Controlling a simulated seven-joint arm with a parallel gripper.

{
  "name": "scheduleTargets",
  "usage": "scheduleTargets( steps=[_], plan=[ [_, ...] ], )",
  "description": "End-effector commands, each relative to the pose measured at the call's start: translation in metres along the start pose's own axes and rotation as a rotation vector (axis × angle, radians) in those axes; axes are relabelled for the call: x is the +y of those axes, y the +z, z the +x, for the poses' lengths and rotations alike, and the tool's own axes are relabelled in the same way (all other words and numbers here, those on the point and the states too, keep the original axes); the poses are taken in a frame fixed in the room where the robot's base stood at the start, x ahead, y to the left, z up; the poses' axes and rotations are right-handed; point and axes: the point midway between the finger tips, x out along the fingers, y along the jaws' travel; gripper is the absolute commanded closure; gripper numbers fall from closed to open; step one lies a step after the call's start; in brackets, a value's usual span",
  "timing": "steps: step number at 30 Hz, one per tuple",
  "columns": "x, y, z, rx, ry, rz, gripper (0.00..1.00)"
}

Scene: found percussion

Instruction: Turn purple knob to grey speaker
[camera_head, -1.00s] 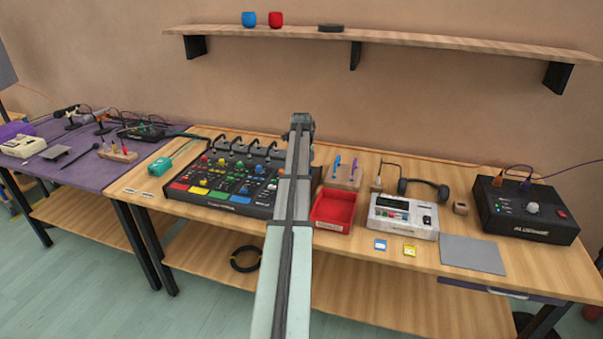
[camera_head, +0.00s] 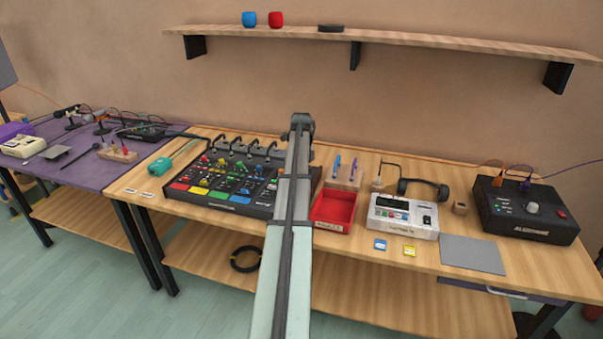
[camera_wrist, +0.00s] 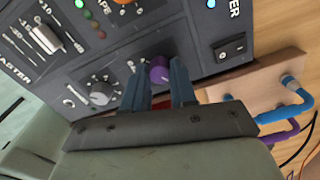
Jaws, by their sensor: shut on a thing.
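In the wrist view the purple knob (camera_wrist: 159,70) sits on a dark mixer panel. My gripper (camera_wrist: 159,82) is shut on it, with one dark blue finger on each side. A grey knob (camera_wrist: 101,93) with tick marks lies to the left of the fingers. I cannot make out a grey speaker mark around the purple knob; the fingers cover part of the panel there. In the head view the mixer (camera_head: 215,190) stands on the wooden table, and my arm hides the purple knob and my gripper.
A rocker switch (camera_wrist: 230,48) is right of the knob. A wooden block (camera_wrist: 255,85) with blue and purple plugs stands beside the mixer. In the head view a red tray (camera_head: 334,207) and a white device (camera_head: 403,216) are to the right. A shelf (camera_head: 420,42) hangs above.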

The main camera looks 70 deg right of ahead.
Motion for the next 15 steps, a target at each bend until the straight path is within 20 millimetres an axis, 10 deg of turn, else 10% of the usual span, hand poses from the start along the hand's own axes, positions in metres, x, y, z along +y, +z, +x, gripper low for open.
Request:
scheduleTargets(
  steps=[15],
  plan=[
    [-0.0002, 0.0003, -0.0003, 0.000, -0.001, -0.432, 1.00]
  ],
)
